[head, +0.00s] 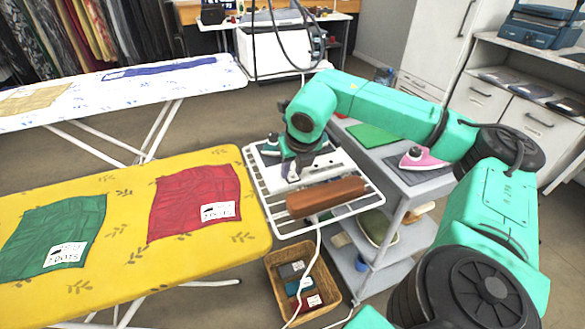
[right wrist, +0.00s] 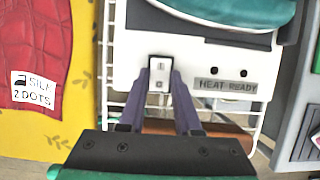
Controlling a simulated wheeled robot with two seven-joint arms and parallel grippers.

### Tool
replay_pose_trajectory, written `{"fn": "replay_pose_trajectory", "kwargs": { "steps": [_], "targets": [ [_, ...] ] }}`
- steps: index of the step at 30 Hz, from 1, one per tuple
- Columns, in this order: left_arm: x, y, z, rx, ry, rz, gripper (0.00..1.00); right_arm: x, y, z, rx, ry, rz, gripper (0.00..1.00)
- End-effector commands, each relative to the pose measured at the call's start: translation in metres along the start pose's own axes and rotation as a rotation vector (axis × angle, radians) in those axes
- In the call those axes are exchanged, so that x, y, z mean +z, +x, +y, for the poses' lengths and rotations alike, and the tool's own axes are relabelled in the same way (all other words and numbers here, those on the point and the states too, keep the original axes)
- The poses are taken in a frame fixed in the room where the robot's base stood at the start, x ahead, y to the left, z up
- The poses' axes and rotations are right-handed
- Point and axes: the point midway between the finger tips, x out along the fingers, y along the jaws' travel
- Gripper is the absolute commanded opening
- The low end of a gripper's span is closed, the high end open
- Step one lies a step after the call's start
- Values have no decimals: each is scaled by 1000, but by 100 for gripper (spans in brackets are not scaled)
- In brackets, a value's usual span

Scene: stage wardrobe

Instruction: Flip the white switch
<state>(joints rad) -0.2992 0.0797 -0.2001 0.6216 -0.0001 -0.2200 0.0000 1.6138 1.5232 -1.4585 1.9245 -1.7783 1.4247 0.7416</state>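The white switch (right wrist: 159,75) is a small rocker with marks on it, in a dark frame on the front of a white steam iron base (right wrist: 205,60). The base stands on a white wire rack in the head view (head: 325,160). My right gripper (right wrist: 161,80) is over the front of the base, its two dark fingers apart, with the tips at either side of the switch and nothing between them but the switch face. I cannot tell whether they touch it. In the head view the right gripper (head: 292,170) hides the switch. My left gripper is out of view.
A brown rolled pad (head: 325,195) lies on the wire rack (head: 262,200). A yellow ironing board (head: 120,210) with cloths is at left. A grey cart (head: 410,185) with a pink iron (head: 420,160) stands at right.

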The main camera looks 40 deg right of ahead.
Motion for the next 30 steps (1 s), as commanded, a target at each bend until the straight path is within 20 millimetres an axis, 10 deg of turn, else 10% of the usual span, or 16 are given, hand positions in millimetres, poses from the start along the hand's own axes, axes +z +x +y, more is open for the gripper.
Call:
{"fn": "replay_pose_trajectory", "kwargs": {
  "steps": [12,23,24,25,30],
  "targets": [
    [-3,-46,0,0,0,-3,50,10,-4,0,-2,1,261,0],
    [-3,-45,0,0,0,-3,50,10,1,0,0,1,293,0],
    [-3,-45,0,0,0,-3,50,10,1,0,0,1,292,44],
    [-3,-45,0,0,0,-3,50,10,1,0,0,1,292,55],
    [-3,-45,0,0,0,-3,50,9,1,0,0,1,293,62]
  ]
}}
